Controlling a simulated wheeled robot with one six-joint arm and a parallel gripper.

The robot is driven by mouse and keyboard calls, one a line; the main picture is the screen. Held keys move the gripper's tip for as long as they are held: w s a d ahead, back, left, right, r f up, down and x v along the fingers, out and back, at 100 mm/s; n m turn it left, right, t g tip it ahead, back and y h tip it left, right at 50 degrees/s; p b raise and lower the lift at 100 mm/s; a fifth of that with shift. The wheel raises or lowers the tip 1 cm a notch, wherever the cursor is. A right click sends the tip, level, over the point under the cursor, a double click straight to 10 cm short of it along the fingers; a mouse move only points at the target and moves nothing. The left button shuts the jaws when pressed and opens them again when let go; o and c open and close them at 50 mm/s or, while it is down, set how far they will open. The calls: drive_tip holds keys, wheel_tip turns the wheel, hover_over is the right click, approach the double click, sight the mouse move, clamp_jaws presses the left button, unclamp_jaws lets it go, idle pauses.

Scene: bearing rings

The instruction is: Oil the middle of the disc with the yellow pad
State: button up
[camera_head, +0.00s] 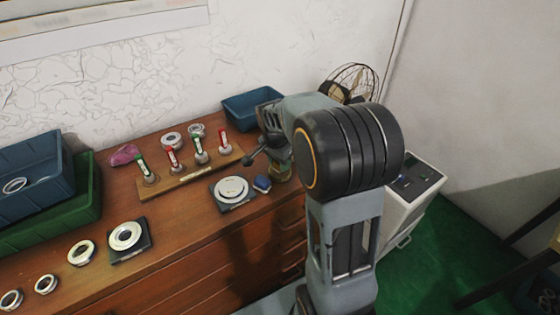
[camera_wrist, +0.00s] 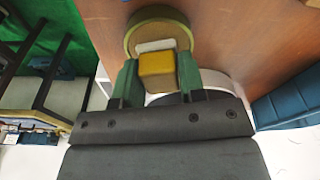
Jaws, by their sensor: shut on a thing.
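My gripper (camera_wrist: 158,76) is shut on the yellow pad (camera_wrist: 157,63), which sits between its green fingers in the wrist view. A pale strip shows at the pad's far edge. A round olive dish (camera_wrist: 131,38) lies right by the pad; I cannot tell whether they touch. In the head view the dish (camera_head: 281,173) shows partly below my gripper (camera_head: 277,155), and the pad is hidden. The pale disc (camera_head: 231,188) lies flat on a dark square plate (camera_head: 219,201) on the wooden top, left of my gripper.
A blue hexagonal piece (camera_head: 262,184) lies between disc and dish. A wooden rack (camera_head: 189,176) with red- and green-handled tools stands behind the disc. A blue bin (camera_head: 252,107) is at the back. Another plate with a ring (camera_head: 125,236) and loose rings lie left. Bare wood separates them.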

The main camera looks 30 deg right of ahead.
drive_tip(key=shift+f+b, duration=0.4)
drive_tip(key=shift+f, duration=0.15)
idle(1.4)
drive_tip(key=shift+r, duration=0.1)
drive_tip(key=shift+r+p, duration=2.7)
drive_tip(key=shift+r, duration=0.75)
